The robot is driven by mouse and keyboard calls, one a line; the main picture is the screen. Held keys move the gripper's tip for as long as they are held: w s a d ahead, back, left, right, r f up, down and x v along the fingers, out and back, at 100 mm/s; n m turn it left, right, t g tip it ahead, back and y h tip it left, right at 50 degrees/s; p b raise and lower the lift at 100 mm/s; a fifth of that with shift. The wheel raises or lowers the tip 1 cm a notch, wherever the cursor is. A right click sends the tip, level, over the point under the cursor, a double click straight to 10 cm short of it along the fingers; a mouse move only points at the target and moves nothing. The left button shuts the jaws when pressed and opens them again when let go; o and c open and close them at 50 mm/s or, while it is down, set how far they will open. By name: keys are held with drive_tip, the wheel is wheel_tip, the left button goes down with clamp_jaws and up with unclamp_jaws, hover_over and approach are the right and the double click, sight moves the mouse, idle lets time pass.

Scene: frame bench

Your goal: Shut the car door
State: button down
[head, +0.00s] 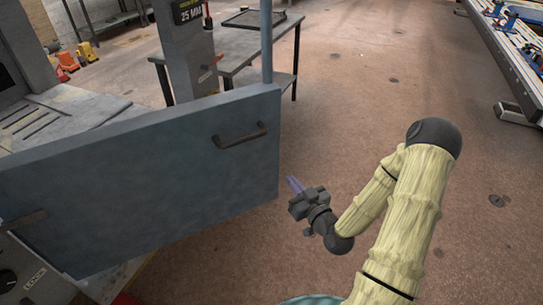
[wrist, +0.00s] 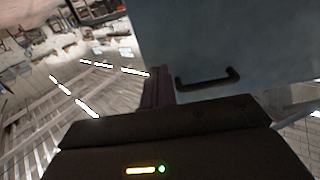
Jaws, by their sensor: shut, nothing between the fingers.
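The car door is a large flat blue-grey panel (head: 140,170) with a thin upright post rising near its right end. A dark bar handle (head: 240,136) is on its near face, towards the right end. In the wrist view the door (wrist: 230,45) fills the upper right, with its handle (wrist: 208,78) low on it. My gripper (head: 293,184) is shut and empty, just right of the door's free edge in the head view. In the wrist view its purple fingers (wrist: 158,86) lie left of the handle, overlapping the door's edge. I cannot tell whether they touch it.
A grey slotted surface (head: 60,110) lies behind the door. A dark table (head: 245,45) stands beyond it, beside a grey column with a display (head: 187,12). A long bench (head: 515,45) is at the far right. The brown floor between is clear.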

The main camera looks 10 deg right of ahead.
drive_tip(key=shift+d, duration=0.15)
drive_tip(key=b, duration=0.4)
approach(268, 150)
drive_tip(key=x, duration=0.7)
